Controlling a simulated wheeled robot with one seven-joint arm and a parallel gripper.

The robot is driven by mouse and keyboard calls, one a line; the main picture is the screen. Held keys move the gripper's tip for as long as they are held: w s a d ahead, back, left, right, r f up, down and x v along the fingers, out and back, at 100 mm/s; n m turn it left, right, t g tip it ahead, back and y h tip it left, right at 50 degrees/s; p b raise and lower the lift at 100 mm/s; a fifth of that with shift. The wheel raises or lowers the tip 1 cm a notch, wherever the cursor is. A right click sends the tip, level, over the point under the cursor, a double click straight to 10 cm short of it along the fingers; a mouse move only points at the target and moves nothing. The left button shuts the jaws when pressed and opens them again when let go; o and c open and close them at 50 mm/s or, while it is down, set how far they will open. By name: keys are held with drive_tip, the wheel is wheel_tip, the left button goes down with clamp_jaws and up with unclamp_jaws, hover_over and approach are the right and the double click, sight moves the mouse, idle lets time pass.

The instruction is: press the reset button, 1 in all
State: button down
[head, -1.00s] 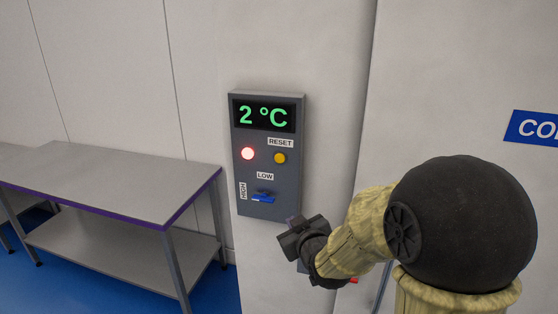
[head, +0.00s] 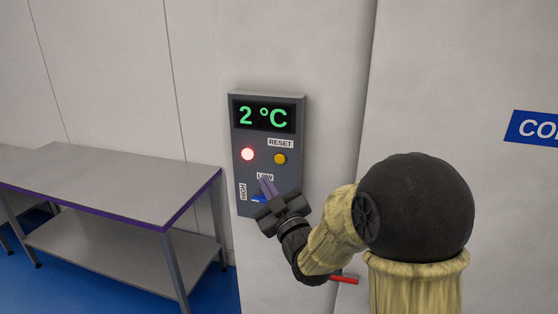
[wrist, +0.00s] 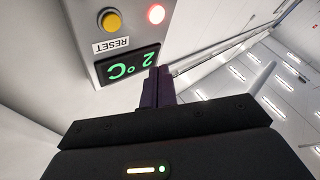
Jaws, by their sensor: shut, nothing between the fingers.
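The reset button (head: 279,158) is a round yellow button under the RESET label on the grey control panel (head: 240,180). It also shows in the wrist view (wrist: 112,21), at the upper left. My gripper (head: 266,184) is shut and empty, in front of the lower part of the panel. In the head view its fingertips show below and a little left of the yellow button, apart from it in the picture. In the wrist view the purple fingers (wrist: 158,74) overlap the edge of the display. The gripper partly covers the LOW label and the blue switch (head: 258,199).
A lit red lamp (head: 247,154) sits left of the yellow button. The display (head: 263,115) reads 2 °C in green. A steel table (head: 110,185) stands left of the panel. A red handle (head: 344,280) shows below my arm.

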drive_tip(key=p, duration=0.3)
approach(275, 157)
drive_tip(key=w+a+r, duration=0.1)
drive_tip(key=w+a, duration=0.2)
drive_tip(key=a, duration=0.1)
drive_tip(key=shift+w+d+r, duration=0.35)
drive_tip(key=shift+w+d, duration=0.1)
drive_tip(key=shift+w, duration=0.1)
drive_tip(key=shift+w+f+b, duration=0.1)
drive_tip(key=shift+w+b, duration=0.1)
drive_tip(key=shift+b, duration=0.4)
idle(0.9)
drive_tip(key=shift+w+d, duration=0.1)
drive_tip(key=shift+w, duration=0.05)
drive_tip(key=shift+w+d+b, duration=0.2)
drive_tip(key=shift+w+b, duration=0.15)
drive_tip(key=shift+w, duration=0.1)
idle(1.0)
drive_tip(key=shift+s, duration=0.1)
drive_tip(key=shift+s+a+b, duration=0.15)
drive_tip(key=shift+s+b, duration=0.1)
drive_tip(key=shift+b, duration=0.25)
drive_tip(key=shift+s+a+b, duration=0.15)
drive_tip(key=shift+s+b, duration=0.15)
drive_tip(key=shift+s, duration=0.2)
